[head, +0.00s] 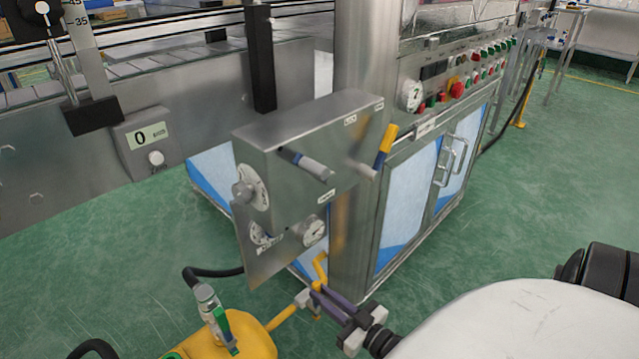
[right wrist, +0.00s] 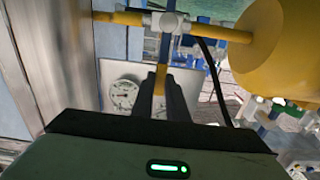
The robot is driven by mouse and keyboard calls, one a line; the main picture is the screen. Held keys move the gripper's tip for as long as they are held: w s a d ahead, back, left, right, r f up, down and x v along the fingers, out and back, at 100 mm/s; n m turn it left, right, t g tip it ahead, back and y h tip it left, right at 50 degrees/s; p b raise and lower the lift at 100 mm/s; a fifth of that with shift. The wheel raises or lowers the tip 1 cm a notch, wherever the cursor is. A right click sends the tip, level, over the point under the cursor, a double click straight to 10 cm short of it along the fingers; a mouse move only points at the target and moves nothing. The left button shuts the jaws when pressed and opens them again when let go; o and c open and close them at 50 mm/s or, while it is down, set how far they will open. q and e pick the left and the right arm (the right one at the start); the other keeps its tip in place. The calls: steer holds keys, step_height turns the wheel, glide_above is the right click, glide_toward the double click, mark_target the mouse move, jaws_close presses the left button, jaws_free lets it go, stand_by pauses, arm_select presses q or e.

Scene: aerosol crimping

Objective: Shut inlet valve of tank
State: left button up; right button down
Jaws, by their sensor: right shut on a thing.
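The yellow tank (head: 232,343) lies at the bottom of the head view and shows at the right in the right wrist view (right wrist: 283,45). A yellow pipe (head: 285,316) runs from it to a small metal valve (head: 303,299), which also shows in the right wrist view (right wrist: 168,22). There the handle points across the pipe. My left gripper is not in view.
A steel control box (head: 310,145) with gauges and a yellow-tipped lever (head: 386,139) stands just above and behind the valve. A steel cabinet (head: 410,190) is behind it.

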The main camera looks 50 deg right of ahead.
steer(key=shift+d, duration=0.1)
steer(key=c, duration=1.7)
jaws_free()
steer(key=shift+c, duration=0.2)
arm_select(q)
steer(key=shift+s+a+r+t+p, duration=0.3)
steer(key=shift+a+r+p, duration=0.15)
steer(key=shift+p, duration=0.45)
arm_select(e)
steer(key=s, duration=1)
steer(key=shift+s, duration=0.2)
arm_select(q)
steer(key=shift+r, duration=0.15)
